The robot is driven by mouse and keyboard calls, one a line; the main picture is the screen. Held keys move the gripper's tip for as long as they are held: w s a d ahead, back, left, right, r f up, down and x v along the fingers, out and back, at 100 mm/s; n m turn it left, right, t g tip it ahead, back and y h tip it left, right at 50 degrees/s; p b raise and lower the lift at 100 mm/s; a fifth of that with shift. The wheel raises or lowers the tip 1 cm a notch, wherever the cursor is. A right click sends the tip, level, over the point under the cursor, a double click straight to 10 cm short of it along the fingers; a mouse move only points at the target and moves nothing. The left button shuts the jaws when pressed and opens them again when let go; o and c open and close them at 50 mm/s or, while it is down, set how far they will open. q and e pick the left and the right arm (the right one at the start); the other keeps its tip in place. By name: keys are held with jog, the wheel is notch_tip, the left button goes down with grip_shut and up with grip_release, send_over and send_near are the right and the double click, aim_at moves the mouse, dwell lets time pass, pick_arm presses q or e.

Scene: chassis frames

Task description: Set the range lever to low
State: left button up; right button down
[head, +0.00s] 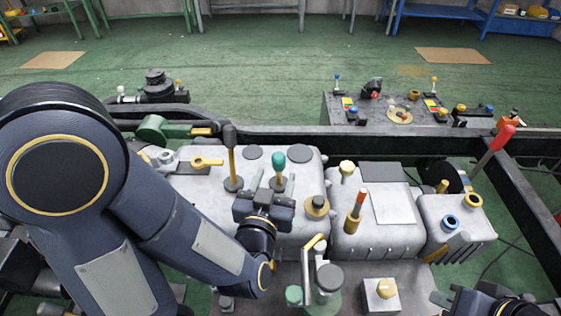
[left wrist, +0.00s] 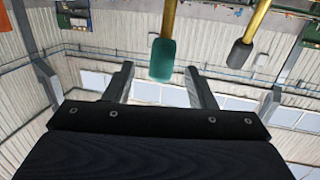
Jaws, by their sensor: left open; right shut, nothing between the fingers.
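My left gripper (head: 268,186) is open over the grey housing (head: 190,185), close to a lever with a teal knob (head: 278,160). In the left wrist view, the teal knob (left wrist: 161,59) shows between the two open fingers (left wrist: 162,80), and I see no clear contact. A taller lever with a black knob (head: 230,137) and yellow shaft stands just left of it; its knob also shows in the left wrist view (left wrist: 239,55). No label tells which one is the range lever. My right gripper (head: 440,298) is shut, partly in view at the bottom right.
A yellow lever with an orange tip (head: 360,198) and a red-handled lever (head: 502,137) stand to the right. A green pump-like part (head: 328,282) with a bent handle is in front. A dark frame rail (head: 400,144) runs behind the housings.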

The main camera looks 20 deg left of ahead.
aim_at(280, 155)
pick_arm(q)
jog(key=shift+s+t, duration=0.2)
jog(key=shift+t, duration=0.1)
jog(key=shift+r+y, duration=0.15)
jog(key=shift+y, duration=0.15)
jog(key=shift+w+a+r+p, duration=0.15)
jog(key=shift+w+p, duration=0.15)
jog(key=shift+w, duration=0.15)
jog(key=w, duration=0.3)
jog(key=w+p, duration=0.1)
jog(key=w, duration=0.3)
jog(key=shift+a+p, duration=0.2)
jog(key=shift+p, duration=0.1)
jog(key=shift+s, duration=0.1)
jog(key=shift+c, duration=0.4)
grip_shut()
